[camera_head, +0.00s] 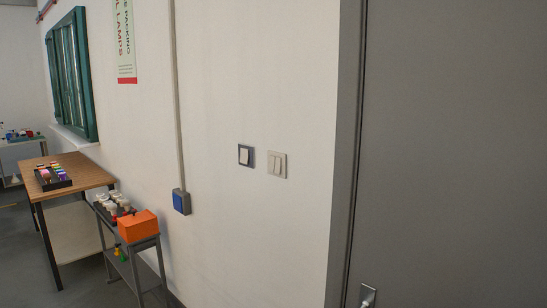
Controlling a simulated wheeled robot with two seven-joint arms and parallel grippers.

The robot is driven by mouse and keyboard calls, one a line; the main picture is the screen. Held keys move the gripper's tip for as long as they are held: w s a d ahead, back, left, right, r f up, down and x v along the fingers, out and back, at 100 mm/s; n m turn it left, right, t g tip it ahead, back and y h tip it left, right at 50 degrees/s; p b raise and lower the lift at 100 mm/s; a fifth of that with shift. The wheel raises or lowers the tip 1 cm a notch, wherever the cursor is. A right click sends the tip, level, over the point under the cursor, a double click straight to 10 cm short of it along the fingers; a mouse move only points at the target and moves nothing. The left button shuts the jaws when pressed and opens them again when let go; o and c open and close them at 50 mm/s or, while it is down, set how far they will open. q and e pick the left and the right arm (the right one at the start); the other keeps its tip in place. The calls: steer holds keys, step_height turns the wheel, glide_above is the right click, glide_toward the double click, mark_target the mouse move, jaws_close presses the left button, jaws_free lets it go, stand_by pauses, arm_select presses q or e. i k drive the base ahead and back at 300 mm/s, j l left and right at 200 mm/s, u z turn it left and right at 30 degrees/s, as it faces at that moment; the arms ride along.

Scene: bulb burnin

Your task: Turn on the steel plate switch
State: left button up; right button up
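Two switches are mounted side by side on the white wall near the middle of the view. The right one, a double switch with a light grey, steel-like plate (277,163), has two pale rockers. The left one, a switch with a dark blue-grey frame (240,154), has a single white rocker. The rocker positions are too small to tell on or off. Neither of my grippers is in view, and nothing covers the switches.
A grey door (455,150) with a lever handle (368,296) fills the right side. A blue wall box (181,201) hangs below a conduit. An orange box (138,226) sits on a small cart at lower left, beside a wooden table (92,176). Wall around the switches is clear.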

mark_target(244, 158)
steer(key=i+j, duration=0.15)
steer(key=i, duration=0.45)
steer(key=i+j+z, duration=0.1)
steer(key=i, duration=0.45)
